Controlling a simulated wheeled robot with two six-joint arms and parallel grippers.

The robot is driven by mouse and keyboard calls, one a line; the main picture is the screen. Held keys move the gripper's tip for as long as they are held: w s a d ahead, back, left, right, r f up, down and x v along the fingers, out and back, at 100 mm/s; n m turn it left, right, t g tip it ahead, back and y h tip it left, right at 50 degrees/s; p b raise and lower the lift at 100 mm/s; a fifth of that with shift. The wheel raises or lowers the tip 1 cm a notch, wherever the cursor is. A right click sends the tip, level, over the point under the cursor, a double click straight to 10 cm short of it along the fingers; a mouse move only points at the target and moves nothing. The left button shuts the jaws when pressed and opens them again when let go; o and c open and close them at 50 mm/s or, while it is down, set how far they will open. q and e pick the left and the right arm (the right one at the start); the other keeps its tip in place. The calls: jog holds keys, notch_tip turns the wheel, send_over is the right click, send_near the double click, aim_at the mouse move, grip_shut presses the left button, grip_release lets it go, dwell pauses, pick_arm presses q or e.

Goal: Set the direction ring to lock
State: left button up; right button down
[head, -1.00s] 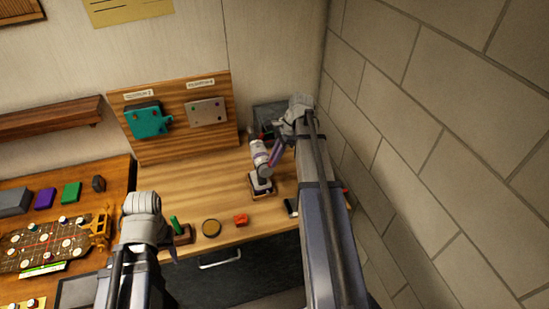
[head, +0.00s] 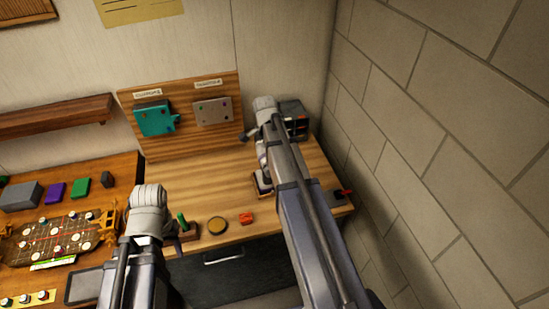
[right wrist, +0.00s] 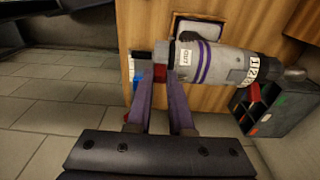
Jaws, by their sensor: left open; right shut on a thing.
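A pale grey power screwdriver (right wrist: 220,64) with purple bands and a collar marked with numbers lies across the right wrist view. In the head view it is mostly hidden behind my right arm, with its dark base (head: 262,185) showing on the wooden bench. My right gripper (right wrist: 162,74) is shut on a small red part at the screwdriver's left end in the wrist view. I cannot tell whether this part is the direction ring, and no ring setting is readable. My left gripper (head: 172,243) is open, low at the bench's front edge, clear of the screwdriver.
A dark organiser box (head: 294,118) stands at the back right. A wooden board (head: 180,90) holds a teal part and a grey plate. A brick wall (head: 440,130) closes the right side.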

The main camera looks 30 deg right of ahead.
jog(key=shift+w+a+h, duration=0.1)
jog(key=shift+a+h, duration=0.1)
jog(key=shift+h, duration=0.1)
jog(key=c, duration=0.8)
grip_release()
jog(key=shift+r, duration=0.1)
notch_tip(320, 180, up, 7)
jog(key=a+p, duration=0.1)
jog(key=p, duration=0.6)
jog(key=shift+r+p, duration=0.2)
jog(key=shift+p, duration=0.1)
jog(key=shift+w, duration=0.15)
